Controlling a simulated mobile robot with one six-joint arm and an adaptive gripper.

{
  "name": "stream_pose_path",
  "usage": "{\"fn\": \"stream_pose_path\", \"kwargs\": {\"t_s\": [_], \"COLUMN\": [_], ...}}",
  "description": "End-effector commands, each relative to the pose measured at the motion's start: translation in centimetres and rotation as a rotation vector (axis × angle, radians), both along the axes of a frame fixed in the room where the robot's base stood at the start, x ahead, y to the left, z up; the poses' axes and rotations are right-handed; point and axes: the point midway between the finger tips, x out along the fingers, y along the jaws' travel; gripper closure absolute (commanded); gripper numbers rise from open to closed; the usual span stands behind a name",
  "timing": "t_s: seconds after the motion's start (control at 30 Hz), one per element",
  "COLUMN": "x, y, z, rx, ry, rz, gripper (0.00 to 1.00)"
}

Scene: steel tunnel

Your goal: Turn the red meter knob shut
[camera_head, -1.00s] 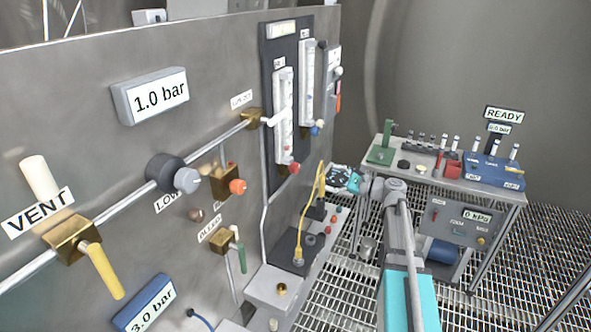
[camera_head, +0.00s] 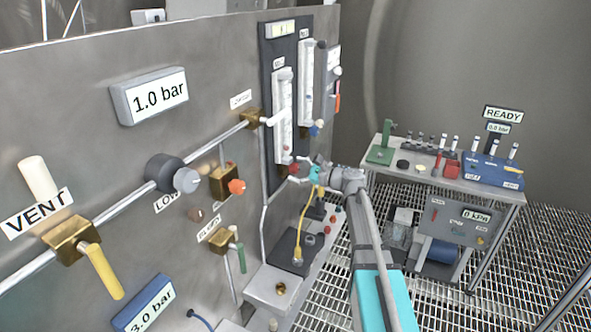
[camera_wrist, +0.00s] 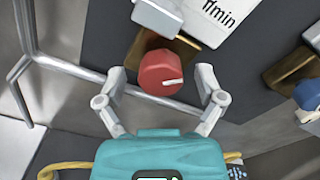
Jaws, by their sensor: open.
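The red meter knob (camera_wrist: 161,73) shows large in the wrist view, with a white mark on its face pointing right. It sits on a brass valve block (camera_wrist: 187,48) below the flow meter tube. In the head view the red knob (camera_head: 294,169) is at the foot of the left meter tube (camera_head: 283,115). My gripper (camera_wrist: 163,90) is open, with one finger on each side of the knob and visible gaps to it. The head view shows my gripper (camera_head: 303,171) close to the knob at the panel.
A blue knob (camera_wrist: 308,94) on a second brass block is to the right; it also shows in the head view (camera_head: 315,128). A yellow cable (camera_head: 306,215) hangs just below my gripper. A bench (camera_head: 450,187) with lab items stands at right.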

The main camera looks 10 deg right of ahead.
Motion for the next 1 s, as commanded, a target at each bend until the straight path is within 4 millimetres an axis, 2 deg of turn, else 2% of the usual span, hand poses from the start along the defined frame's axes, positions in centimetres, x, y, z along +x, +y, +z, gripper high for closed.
{"fn": "stream_pose_path", "kwargs": {"t_s": [0.4,0.83,0.87,1.0], "x": [0.3,0.26,0.37,0.25], "y": [0.5,0.59,-0.03,0.65], "z": [0.0,-0.01,-0.02,-0.02], "rx": [0.0,0.0,-0.001,-0.003], "ry": [0.0,0.0,0.0,-0.003], "rz": [0.0,0.002,0.003,0.004], "gripper": [0.13,0.92,0.95,0.95]}}
